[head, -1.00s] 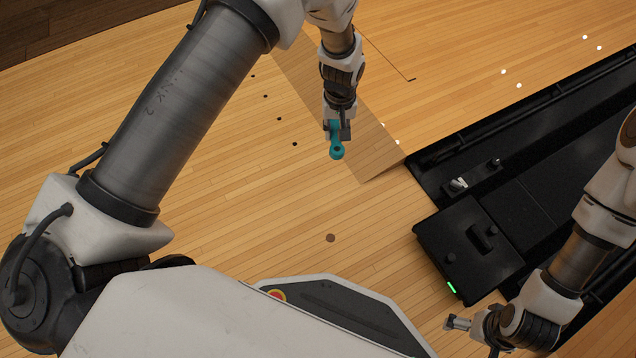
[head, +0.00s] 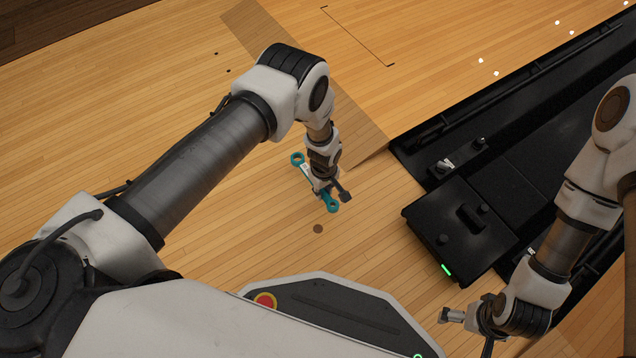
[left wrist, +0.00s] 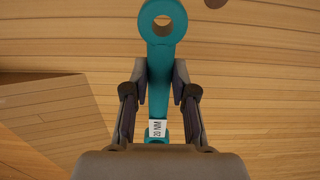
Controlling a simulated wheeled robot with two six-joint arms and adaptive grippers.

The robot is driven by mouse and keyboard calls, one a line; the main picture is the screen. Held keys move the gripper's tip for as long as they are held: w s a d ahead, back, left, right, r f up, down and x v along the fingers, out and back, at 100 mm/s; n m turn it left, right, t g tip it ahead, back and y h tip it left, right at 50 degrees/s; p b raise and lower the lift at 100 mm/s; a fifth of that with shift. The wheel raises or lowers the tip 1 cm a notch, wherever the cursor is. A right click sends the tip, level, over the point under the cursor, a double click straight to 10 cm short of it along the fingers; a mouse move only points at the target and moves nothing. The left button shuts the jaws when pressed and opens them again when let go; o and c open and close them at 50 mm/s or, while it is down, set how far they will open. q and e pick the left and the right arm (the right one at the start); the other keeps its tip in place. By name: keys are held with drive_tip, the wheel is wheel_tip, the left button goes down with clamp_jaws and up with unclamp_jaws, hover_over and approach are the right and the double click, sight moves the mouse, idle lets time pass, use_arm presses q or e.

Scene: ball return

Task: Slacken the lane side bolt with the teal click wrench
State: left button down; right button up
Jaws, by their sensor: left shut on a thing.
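The teal click wrench (head: 331,204) is in my left gripper (head: 328,187), held above the wood floor left of the black lane-end unit. In the left wrist view the wrench (left wrist: 161,75) shows its ring end at the top and a white "20 NM" label. The left gripper's fingers (left wrist: 159,100) are shut on its shaft. Two bolt-like knobs, one silvery (head: 446,165) and one dark (head: 479,143), stand on a black plate in the unit; I cannot tell which is the lane side bolt. My right gripper (head: 449,315) is at the lower right, its jaws too small to read.
A black box (head: 463,262) with a handle, knobs and a green light stands at the near end of the black channel (head: 560,125). Open wood floor (head: 380,220) lies between the wrench and the box. My right arm hangs over the channel's right part.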

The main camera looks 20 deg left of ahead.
sight(323, 202)
use_arm(q)
wheel_tip(323, 202, down, 5)
drive_tip(key=shift+r+b, duration=0.2)
drive_tip(key=shift+b, duration=0.75)
drive_tip(key=shift+r, duration=0.1)
use_arm(e)
wheel_tip(323, 202, down, 3)
drive_tip(key=shift+w+r, duration=0.1)
use_arm(q)
drive_tip(key=c, duration=0.9)
unclamp_jaws()
drive_tip(key=shift+c, duration=0.2)
drive_tip(key=r+p, duration=0.1)
drive_tip(key=r, duration=0.1)
drive_tip(key=r+p, duration=0.2)
drive_tip(key=r, duration=0.1)
drive_tip(key=r+p, duration=0.2)
drive_tip(key=shift+w+a+r, duration=0.3)
drive_tip(key=shift+w, duration=0.1)
drive_tip(key=shift+f, duration=0.1)
use_arm(e)
wheel_tip(323, 202, up, 5)
drive_tip(key=shift+f, duration=0.1)
